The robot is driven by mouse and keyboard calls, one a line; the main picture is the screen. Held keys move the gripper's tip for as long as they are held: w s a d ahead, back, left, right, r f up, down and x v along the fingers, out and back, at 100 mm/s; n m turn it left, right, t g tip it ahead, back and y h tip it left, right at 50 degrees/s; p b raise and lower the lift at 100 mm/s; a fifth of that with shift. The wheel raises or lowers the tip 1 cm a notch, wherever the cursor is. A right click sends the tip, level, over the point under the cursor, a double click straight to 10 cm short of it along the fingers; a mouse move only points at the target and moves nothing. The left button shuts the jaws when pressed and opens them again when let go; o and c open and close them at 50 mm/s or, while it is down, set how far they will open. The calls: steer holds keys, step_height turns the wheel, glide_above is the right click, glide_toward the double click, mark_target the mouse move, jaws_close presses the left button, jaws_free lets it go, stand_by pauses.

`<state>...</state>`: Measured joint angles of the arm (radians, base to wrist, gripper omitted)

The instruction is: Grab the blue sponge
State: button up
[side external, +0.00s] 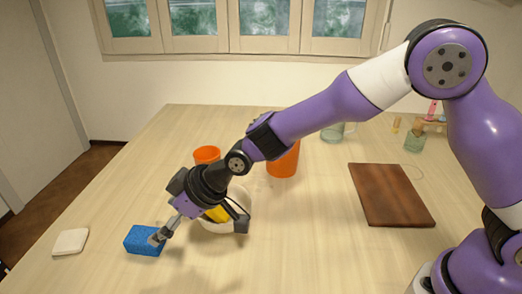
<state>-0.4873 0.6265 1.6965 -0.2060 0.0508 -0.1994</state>
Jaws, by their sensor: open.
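The blue sponge (141,240) is a small speckled block lying on the light wooden table at the lower left. My gripper (198,231) is open, with its two fingers spread wide. Its left finger overlaps the sponge's right end in the side external view. I cannot tell whether that finger touches the sponge. The right finger hangs in front of a white bowl, well to the right of the sponge. The sponge is not between the fingers in this view.
A white bowl (235,225) with something yellow in it stands behind my gripper. A white square pad (70,242) lies left of the sponge. Orange containers (207,154) stand farther back. A brown board (390,195) lies at the right. The table's left edge is near the pad.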

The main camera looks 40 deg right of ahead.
mark_target(146, 235)
steer(key=x, duration=0.8)
steer(key=shift+w+a+f, duration=0.15)
steer(key=shift+f, duration=0.05)
steer(key=c, duration=1)
